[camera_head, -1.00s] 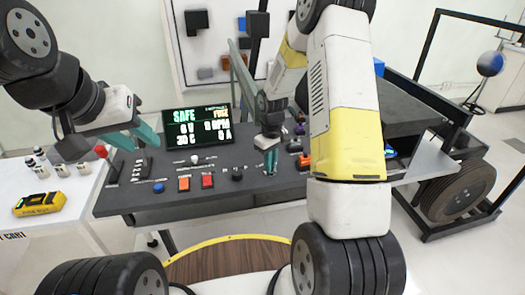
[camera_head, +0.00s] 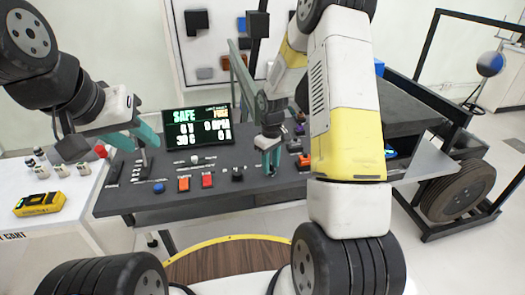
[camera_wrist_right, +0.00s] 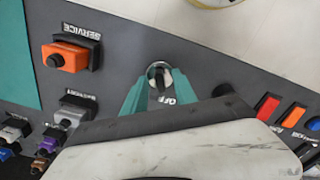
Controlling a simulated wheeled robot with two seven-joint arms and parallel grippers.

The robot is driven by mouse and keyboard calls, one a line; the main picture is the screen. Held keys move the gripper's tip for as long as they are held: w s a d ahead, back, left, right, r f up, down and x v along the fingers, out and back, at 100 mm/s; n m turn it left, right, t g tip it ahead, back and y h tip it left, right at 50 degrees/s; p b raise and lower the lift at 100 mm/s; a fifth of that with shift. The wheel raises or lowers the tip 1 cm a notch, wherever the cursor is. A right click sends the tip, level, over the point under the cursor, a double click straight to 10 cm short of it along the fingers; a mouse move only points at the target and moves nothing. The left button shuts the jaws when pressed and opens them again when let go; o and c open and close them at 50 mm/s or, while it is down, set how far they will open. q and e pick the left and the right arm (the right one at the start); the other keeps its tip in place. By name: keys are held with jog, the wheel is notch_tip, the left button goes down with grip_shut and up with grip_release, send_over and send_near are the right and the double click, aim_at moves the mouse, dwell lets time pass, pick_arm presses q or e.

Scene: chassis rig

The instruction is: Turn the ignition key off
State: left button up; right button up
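The ignition key switch (camera_wrist_right: 160,75) is a round switch with a dark key, beside a label reading OFF on the grey console. In the right wrist view, my right gripper (camera_wrist_right: 161,84) has its two teal fingers apart, one on each side of the key. Contact cannot be told. In the head view, my right gripper (camera_head: 271,163) is low over the console, fingers slightly apart, largely hiding the switch. My left gripper (camera_head: 133,140) is open and empty above the console's left end.
A screen (camera_head: 198,127) reading SAFE stands at the console's back. Orange (camera_head: 184,184) and red (camera_head: 207,180) switches lie left of my right gripper. An orange SERVICE switch (camera_wrist_right: 70,55) is nearby. A yellow meter (camera_head: 39,204) lies on the white cart at left.

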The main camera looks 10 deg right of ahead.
notch_tip(320, 180, up, 8)
jog(key=shift+f, duration=0.1)
dwell(0.4)
jog(key=s+r+m+t, duration=0.15)
jog(key=s+r, duration=0.25)
jog(key=r, duration=0.6)
jog(key=s+a+r+m+t+y, duration=0.1)
jog(key=s+r+m+t, duration=0.1)
jog(key=s+r, duration=0.4)
jog(key=s+a+r+m+t+y, duration=0.1)
jog(key=s+r, duration=0.6)
jog(key=s, duration=0.7)
jog(key=shift+s+a+m+t, duration=0.15)
jog(key=shift+a+m+t, duration=0.05)
jog(key=shift+m+t, duration=0.6)
